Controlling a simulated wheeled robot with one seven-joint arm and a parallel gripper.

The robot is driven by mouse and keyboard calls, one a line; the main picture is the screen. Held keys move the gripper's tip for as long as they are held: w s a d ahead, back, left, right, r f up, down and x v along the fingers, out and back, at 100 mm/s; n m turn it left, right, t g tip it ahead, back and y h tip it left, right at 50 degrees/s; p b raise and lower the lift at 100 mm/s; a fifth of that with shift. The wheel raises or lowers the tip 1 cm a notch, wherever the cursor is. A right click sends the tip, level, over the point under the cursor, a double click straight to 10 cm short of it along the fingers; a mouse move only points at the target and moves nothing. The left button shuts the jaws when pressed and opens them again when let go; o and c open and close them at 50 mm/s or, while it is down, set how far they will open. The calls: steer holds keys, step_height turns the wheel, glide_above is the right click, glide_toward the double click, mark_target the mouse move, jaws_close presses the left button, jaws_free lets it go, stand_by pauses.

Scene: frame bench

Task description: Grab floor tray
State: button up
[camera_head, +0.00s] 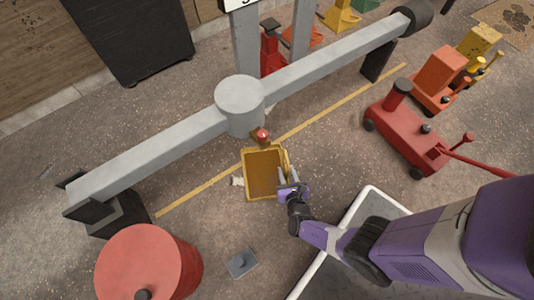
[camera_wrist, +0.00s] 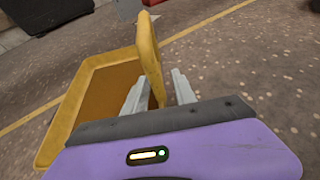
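My gripper (camera_head: 289,176) is at this right side. In the wrist view its two grey fingers stand on either side of the handle, with a gap visible at the right finger. The fingers look open around the handle. Their exact contact with it is partly hidden.
A grey beam (camera_head: 170,147) with a round hub (camera_head: 240,100) stands just beyond the tray. A red drum (camera_head: 150,262) is at lower left, a small grey plate (camera_head: 241,264) nearer. A red floor jack (camera_head: 408,130) is at right. Floor around the tray is mostly clear.

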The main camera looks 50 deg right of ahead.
jaws_close()
stand_by(1.2)
